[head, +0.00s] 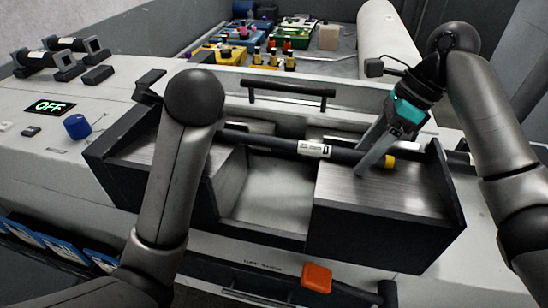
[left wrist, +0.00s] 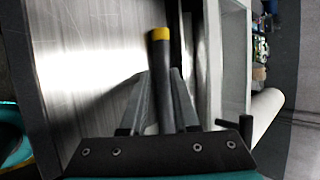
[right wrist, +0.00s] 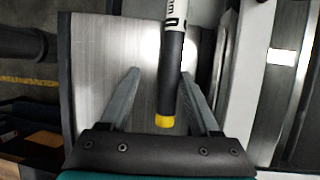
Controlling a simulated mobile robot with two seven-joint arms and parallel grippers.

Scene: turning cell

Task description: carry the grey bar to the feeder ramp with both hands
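The grey bar (head: 342,154), with a white label and a yellow end cap, lies across the dark trough of the machine. In the left wrist view, its other yellow-capped end (left wrist: 161,34) shows between the fingers. My left gripper (left wrist: 161,75) has both fingers close against the bar's sides. In the head view it is hidden behind my left arm. My right gripper (head: 374,150) is at the bar's right end. In the right wrist view, its fingers (right wrist: 160,76) stand wide apart, with the bar (right wrist: 170,70) between them, nearer the right finger. I cannot identify the feeder ramp with certainty.
A black handle rail (head: 290,89) stands behind the trough. A blue knob (head: 77,126) and a green OFF display (head: 50,107) are at left. An orange block (head: 317,277) is on the front. Coloured bins (head: 290,38) and a white cylinder (head: 385,45) are behind.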

